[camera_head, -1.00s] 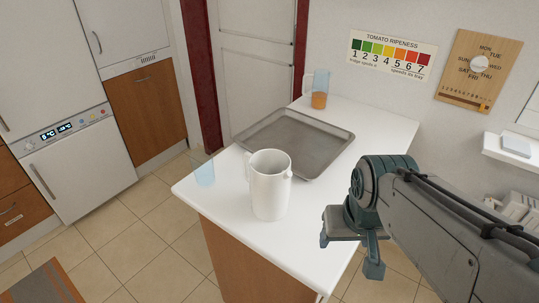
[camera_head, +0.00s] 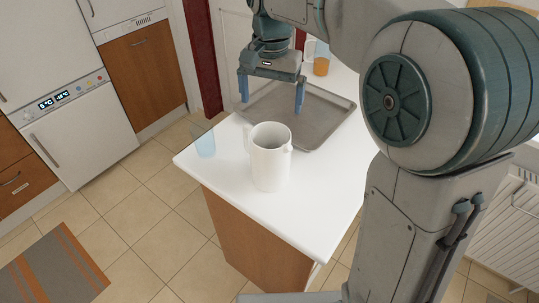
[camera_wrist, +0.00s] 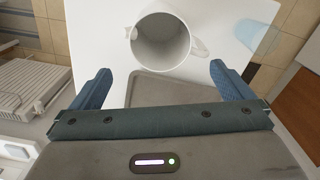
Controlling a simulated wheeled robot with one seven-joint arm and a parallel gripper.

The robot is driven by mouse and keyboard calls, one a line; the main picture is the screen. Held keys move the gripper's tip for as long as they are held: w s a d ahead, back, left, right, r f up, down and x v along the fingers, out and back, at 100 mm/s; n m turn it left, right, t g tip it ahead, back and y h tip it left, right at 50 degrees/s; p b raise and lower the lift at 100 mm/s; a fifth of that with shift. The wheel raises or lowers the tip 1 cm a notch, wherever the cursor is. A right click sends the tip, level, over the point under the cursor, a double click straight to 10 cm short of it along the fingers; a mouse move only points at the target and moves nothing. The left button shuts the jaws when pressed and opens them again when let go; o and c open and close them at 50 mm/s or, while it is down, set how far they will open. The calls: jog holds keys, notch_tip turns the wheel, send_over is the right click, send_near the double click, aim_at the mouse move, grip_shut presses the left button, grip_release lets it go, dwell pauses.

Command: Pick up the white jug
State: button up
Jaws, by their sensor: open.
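The white jug (camera_head: 269,160) stands upright near the front of the white counter in the head view. In the wrist view the jug (camera_wrist: 163,40) is seen from above, with its open mouth, a handle on the right and a small spout on the left. My gripper (camera_head: 272,98) is open and empty, with its blue fingers spread and pointing down. It is above the tray, behind and higher than the jug. In the wrist view my gripper (camera_wrist: 160,82) has the jug beyond its fingertips, roughly centred between them and apart from them.
A grey metal tray (camera_head: 331,124) lies behind the jug. A pale blue glass (camera_head: 205,143) stands at the counter's left edge. A pitcher with orange contents (camera_head: 321,62) stands at the back. My arm hides the counter's right side.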

jog(key=p, duration=0.1)
send_near(271, 136)
jog(key=s+f, duration=0.1)
jog(key=f, duration=0.1)
jog(key=s+f, duration=0.3)
jog(key=f, duration=0.1)
jog(key=shift+s+a+f, duration=0.1)
jog(key=shift+s+f, duration=0.1)
jog(key=shift+f, duration=0.1)
jog(key=c, duration=1.2)
jog(key=shift+r, duration=0.1)
jog(key=shift+c, duration=0.7)
jog(key=shift+r, duration=0.1)
